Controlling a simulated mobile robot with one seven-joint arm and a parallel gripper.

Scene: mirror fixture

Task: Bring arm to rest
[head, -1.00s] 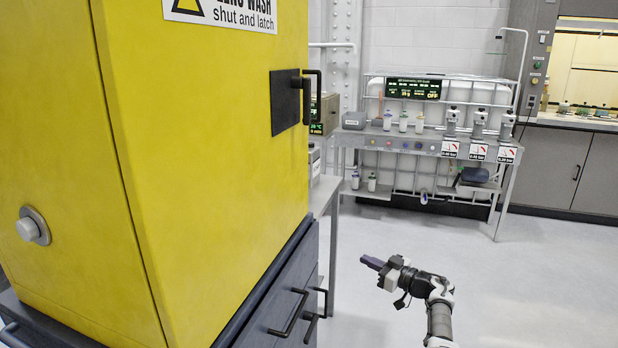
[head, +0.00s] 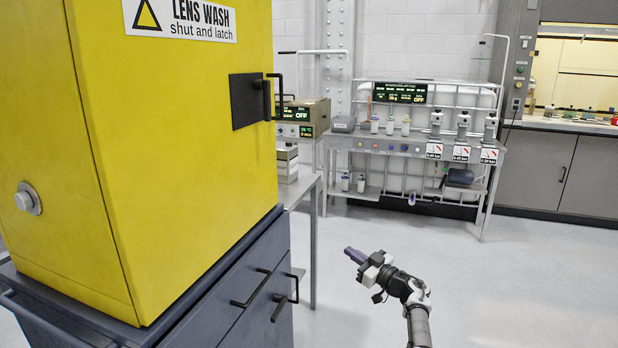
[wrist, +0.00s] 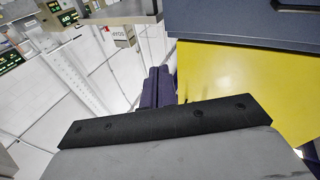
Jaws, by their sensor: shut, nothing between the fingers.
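My gripper (head: 354,255) is in the lower middle of the head view, at the end of my bent arm, over open floor. Its dark purple fingers are shut together with nothing between them and point to the left. In the wrist view the closed fingers (wrist: 158,88) stand side by side, with the yellow cabinet beside them on the right. My gripper is to the right of the yellow cabinet (head: 180,150) in the head view and apart from it.
The dark drawer base (head: 225,300) with black handles sits under the cabinet. A grey side table (head: 305,190) stands beyond it. A metal bench (head: 470,155) with bottles and dispensers is at the back. Grey floor (head: 530,270) to the right is clear.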

